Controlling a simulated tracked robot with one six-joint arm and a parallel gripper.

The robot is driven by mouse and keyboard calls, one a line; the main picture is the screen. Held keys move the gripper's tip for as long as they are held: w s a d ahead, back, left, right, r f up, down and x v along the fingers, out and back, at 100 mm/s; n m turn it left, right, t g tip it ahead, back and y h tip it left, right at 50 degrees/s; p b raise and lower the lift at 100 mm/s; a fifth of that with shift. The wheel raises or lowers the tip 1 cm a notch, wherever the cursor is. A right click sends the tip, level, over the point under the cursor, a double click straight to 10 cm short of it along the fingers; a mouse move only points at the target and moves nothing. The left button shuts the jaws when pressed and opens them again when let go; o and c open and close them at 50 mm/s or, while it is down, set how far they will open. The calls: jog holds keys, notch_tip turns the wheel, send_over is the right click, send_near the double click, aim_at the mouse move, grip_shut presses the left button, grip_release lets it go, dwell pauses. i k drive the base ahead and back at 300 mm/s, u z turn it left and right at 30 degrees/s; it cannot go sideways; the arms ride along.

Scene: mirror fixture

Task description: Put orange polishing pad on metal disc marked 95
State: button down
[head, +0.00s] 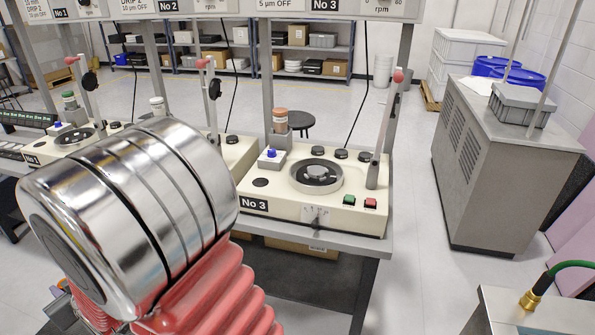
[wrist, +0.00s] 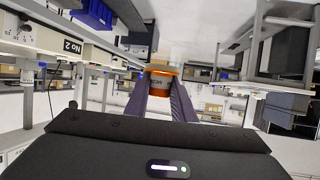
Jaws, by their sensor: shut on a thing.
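In the wrist view my gripper (wrist: 162,88) is shut on an orange round thing, which I take to be the orange polishing pad (wrist: 163,71). It sits between the two purple-grey fingertips, with small dark lettering below its bright orange rim. The lettering is too small to read. The pad is held up in the air, apart from any bench. I can make out no metal disc marked 95 in either view.
In the head view, the No 3 machine (head: 315,192) has a round dark plate (head: 316,176), an upright lever (head: 382,130) and an orange-topped post (head: 280,120). A grey cabinet (head: 500,165) stands at the right. Floor is clear between them.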

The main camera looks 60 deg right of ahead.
aim_at(316, 169)
jog(key=u, duration=1.2)
jog(key=i, duration=0.1)
jog(key=z, duration=2.75)
jog(key=i, duration=1)
jog(key=u, duration=0.1)
